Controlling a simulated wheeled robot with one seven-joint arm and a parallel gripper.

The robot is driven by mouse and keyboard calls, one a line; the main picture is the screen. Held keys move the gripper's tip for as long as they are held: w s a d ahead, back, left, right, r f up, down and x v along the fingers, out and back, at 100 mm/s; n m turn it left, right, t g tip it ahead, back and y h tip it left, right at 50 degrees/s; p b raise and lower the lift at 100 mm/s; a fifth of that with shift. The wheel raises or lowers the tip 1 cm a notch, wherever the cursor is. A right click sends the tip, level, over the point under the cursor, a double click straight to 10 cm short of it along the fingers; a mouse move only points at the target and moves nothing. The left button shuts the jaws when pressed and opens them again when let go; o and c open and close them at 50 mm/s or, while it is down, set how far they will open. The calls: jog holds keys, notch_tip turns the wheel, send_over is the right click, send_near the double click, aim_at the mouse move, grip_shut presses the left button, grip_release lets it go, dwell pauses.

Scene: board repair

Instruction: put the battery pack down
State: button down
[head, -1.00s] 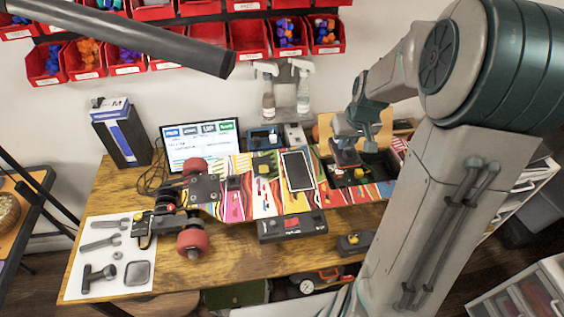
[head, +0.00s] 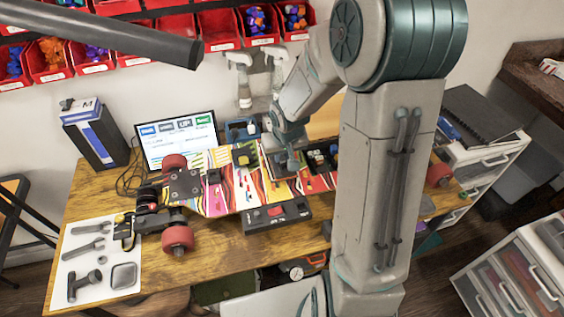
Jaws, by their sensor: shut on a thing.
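The skateboard (head: 216,200) lies on the wooden bench, with a colourful striped deck and red wheels. My gripper (head: 290,158) is over the middle of the deck, shut on the battery pack (head: 279,164). The pack looks like a dark block, low over or touching the deck; I cannot tell which. My gripper and arm hide much of it. To the right, an open compartment (head: 320,158) in the deck shows small green and yellow parts.
A black box with a red part (head: 277,216) sits at the deck's front edge. A white tool mat (head: 95,290) lies at left. My arm covers the board's right part.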

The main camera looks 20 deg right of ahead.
aim_at(283, 160)
jog(key=shift+f, duration=1.65)
jog(key=shift+f, duration=0.1)
jog(key=c, duration=1.4)
grip_release()
